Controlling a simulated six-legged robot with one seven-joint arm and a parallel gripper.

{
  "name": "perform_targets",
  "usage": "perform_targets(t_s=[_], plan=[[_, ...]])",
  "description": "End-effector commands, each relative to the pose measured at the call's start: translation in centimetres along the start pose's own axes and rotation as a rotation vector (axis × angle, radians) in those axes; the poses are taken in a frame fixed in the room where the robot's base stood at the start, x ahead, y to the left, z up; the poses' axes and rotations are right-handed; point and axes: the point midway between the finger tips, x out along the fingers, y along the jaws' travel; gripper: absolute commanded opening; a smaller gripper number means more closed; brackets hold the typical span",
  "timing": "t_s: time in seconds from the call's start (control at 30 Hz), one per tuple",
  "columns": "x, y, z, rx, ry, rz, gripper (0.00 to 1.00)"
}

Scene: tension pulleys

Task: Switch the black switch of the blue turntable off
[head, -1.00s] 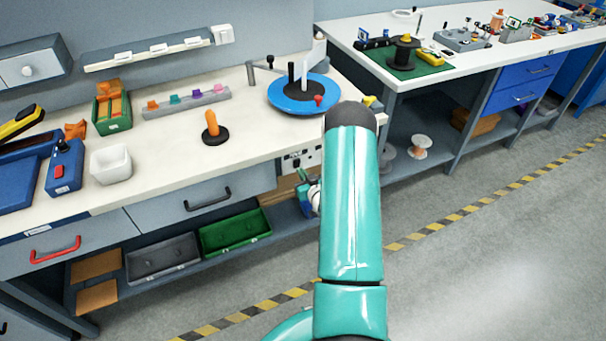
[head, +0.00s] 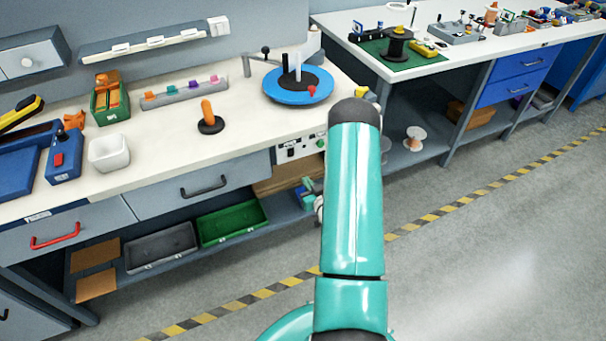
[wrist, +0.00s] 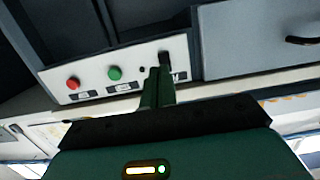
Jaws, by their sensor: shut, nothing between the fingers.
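The blue turntable (head: 274,93) stands on the white bench, with black and white posts on its dark centre. Its light control panel (head: 303,147) is on the bench front below it. The black switch (head: 291,153) is at the panel's left end, left of a green button (head: 320,143). In the wrist view the panel appears turned over, and the black switch (wrist: 165,58) is at its right end. My gripper (wrist: 158,75) is shut and empty, its tips right at the switch and partly covering it. I cannot tell whether they touch it, nor clearly which way the switch is set.
A red button (wrist: 73,83) and a green button (wrist: 115,73) are on the same panel. A grey drawer with a black handle (head: 204,187) is beside it. A green bin (head: 232,222) lies on the shelf below. The floor in front is clear.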

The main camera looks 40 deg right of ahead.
Motion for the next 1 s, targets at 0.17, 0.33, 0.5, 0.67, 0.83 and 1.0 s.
perform_targets(t_s=[0.17, 0.33, 0.5, 0.67, 0.83, 1.0], plan=[[-2.5, 0.0, 0.8, 0.001, -0.001, -0.001, 0.0], [-3.3, 0.0, 0.9, 0.0, 0.0, 0.0, 0.0], [-3.4, 0.0, 0.9, 0.0, 0.001, 0.0, 0.0], [-3.5, 0.0, 1.0, 0.0, 0.0, 0.0, 0.0], [-3.5, 0.0, 1.0, 0.0, 0.0, 0.0, 0.0], [-2.6, -0.3, -0.4, -0.018, -0.018, -0.006, 0.0]])
